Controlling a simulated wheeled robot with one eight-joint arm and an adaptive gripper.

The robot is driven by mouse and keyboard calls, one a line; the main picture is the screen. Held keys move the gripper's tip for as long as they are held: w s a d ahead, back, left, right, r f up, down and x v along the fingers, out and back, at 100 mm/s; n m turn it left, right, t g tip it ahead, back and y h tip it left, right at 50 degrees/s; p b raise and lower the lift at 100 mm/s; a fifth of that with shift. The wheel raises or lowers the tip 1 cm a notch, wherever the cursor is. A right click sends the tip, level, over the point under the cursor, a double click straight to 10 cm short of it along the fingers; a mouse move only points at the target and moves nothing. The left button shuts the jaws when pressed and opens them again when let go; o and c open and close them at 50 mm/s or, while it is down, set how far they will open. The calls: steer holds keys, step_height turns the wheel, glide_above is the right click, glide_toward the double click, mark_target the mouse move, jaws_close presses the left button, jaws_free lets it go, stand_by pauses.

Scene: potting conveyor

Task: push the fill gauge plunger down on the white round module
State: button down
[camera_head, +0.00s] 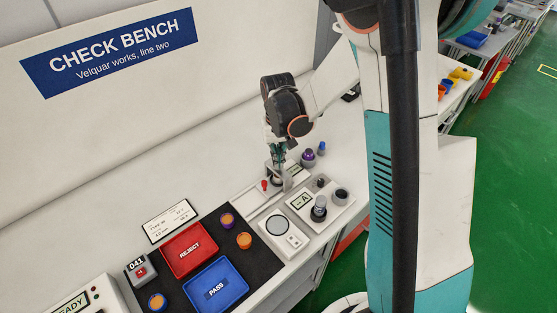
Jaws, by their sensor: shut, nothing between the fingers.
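My gripper (278,164) is shut and empty, pointing down over the back part of the bench. Its tips are close above a small pale fixture with a round part (277,181); I cannot tell whether they touch it. The gripper partly hides this fixture, so I cannot tell for certain whether it is the white round module, and no plunger can be made out there. In front of it stands a white unit marked "A" (300,200) with a grey upright cylinder (319,208) and a dark round knob (341,194).
A white plate with a grey disc (278,225) lies in front. A black mat (263,267) holds a red REJECT tray (171,250), a blue PASS tray (245,291) and orange-topped round pieces (244,241). A purple piece (308,156) and a blue piece (322,148) stand close right of my gripper.

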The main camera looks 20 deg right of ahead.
steer(key=shift+r, duration=0.1)
step_height(320, 180, up, 8)
steer(key=p, duration=0.4)
steer(key=shift+p, duration=0.4)
stand_by(0.4)
steer(key=s+r+t+b, duration=0.3)
steer(key=s+r+b, duration=0.2)
steer(key=s+r, duration=0.35)
steer(key=s+f+n+t+b, duration=0.1)
steer(key=s+t+b, duration=0.3)
steer(key=s, duration=0.8)
steer(key=shift+f+b, duration=0.2)
steer(key=shift+b, duration=0.35)
